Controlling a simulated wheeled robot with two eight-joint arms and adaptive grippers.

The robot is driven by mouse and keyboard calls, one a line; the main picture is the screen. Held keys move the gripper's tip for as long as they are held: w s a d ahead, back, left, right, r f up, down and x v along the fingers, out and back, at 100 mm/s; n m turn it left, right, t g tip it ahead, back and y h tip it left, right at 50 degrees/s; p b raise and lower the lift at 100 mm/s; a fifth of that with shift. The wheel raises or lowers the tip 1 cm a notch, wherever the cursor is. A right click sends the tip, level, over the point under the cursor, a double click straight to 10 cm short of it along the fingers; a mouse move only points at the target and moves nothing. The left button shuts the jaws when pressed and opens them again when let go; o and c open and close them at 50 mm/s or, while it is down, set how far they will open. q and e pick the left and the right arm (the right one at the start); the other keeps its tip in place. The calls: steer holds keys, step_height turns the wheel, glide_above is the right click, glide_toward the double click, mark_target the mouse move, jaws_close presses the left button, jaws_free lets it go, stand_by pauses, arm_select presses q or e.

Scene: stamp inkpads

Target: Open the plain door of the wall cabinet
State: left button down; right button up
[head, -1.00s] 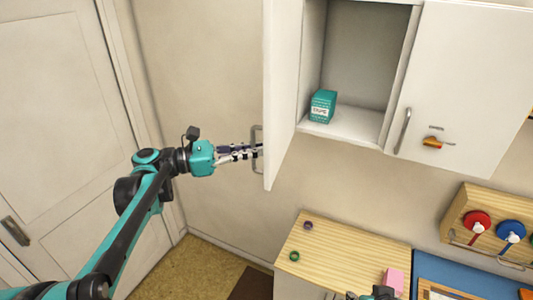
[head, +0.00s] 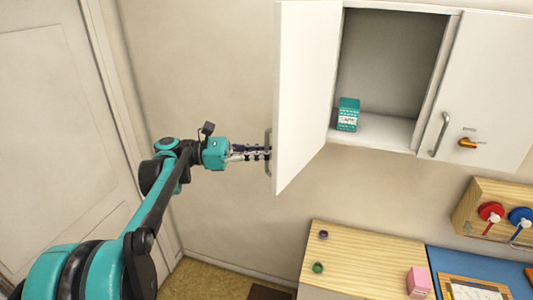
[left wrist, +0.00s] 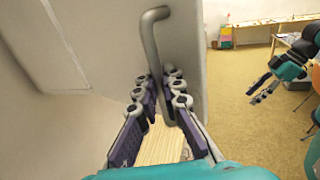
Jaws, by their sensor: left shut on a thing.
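The plain door (head: 305,100) of the white wall cabinet (head: 395,55) stands open, swung out to the left with its inner face showing. My left gripper (head: 262,153) is shut on its metal bar handle (head: 268,160) near the door's lower free edge. In the left wrist view the handle (left wrist: 150,35) runs down between the fingers of my left gripper (left wrist: 160,88). My right gripper (left wrist: 262,89) shows at the right of that view, fingers apart and empty; it is not in the head view.
A teal box (head: 348,115) stands inside the open cabinet. Below are a wooden counter (head: 360,260) with small rings and a pink block (head: 419,282). A room door (head: 45,150) is at left.

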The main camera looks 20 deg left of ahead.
arm_select(q)
steer(key=shift+d, duration=0.1)
steer(key=c, duration=1.9)
jaws_free()
steer(key=v, duration=1.2)
